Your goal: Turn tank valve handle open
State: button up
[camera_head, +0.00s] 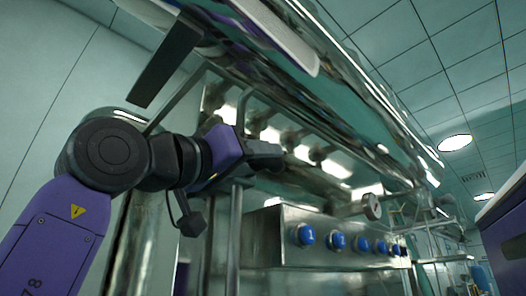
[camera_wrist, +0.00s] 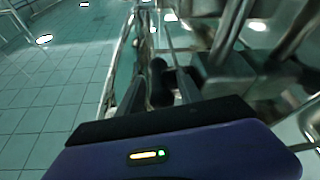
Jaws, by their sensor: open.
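My gripper (camera_head: 268,155) reaches in from the left in the head view, in front of the pipework under a large shiny steel tank (camera_head: 340,85). In the wrist view my gripper (camera_wrist: 172,82) shows as dark fingers, open, among metal pipes. I see nothing clearly held between them. I cannot single out the tank valve handle with certainty. A dark flat bar (camera_head: 166,66) hangs at the upper left of the head view, apart from my gripper; I cannot tell whether it is the handle.
Below my gripper stands a steel control box (camera_head: 272,243) with several numbered blue knobs (camera_head: 307,235) and a round gauge (camera_head: 371,207) on top. Steel pipes crowd my gripper. The wrist view shows free tiled floor (camera_wrist: 45,110) at the left.

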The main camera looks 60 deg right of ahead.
jog(key=shift+s+d+r, duration=0.1)
jog(key=shift+d+r, duration=0.15)
jog(key=shift+d, duration=0.3)
grip_shut()
